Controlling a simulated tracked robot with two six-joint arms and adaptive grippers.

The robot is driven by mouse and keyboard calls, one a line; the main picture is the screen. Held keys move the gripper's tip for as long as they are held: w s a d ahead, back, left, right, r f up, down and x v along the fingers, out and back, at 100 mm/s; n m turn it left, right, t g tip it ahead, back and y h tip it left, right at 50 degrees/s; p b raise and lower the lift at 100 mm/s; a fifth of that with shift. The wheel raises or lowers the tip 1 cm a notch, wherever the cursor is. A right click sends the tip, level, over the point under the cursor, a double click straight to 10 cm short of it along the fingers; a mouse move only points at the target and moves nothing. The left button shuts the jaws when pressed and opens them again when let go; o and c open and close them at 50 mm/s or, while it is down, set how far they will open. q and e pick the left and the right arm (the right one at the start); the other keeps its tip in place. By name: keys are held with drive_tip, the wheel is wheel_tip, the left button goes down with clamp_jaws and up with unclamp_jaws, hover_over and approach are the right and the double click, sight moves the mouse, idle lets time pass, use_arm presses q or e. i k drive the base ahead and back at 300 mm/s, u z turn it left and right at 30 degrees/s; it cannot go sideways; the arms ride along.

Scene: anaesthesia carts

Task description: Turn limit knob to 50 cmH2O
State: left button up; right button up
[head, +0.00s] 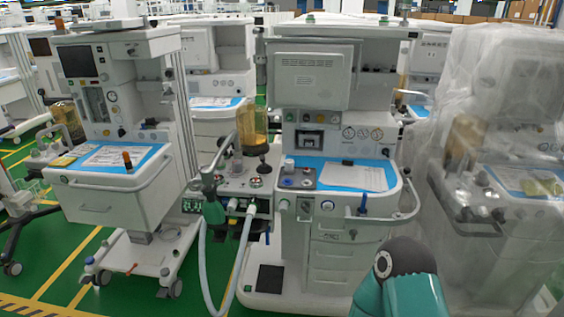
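The anaesthesia machine (316,120) stands in the middle of the head view. Its breathing block (235,182) is left of the blue work surface, with an amber canister (252,125) above it. A round dark knob (263,149) stands on the block's right side, and a small round dial (256,182) sits in front of it. I cannot tell which of these is the limit knob, and no scale is readable. Neither gripper is in view. A teal and black link of my arm shows at the bottom right, in front of the machine's drawers.
A grey hose (243,262) loops down from the breathing block beside a green part (214,212). A second cart (108,200) stands on the left and a plastic-wrapped machine (500,150) on the right. Green floor (195,290) is open between the carts.

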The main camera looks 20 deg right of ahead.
sight(237, 167)
drive_tip(key=z, duration=0.3)
drive_tip(key=i, duration=1)
drive_tip(key=u, duration=0.05)
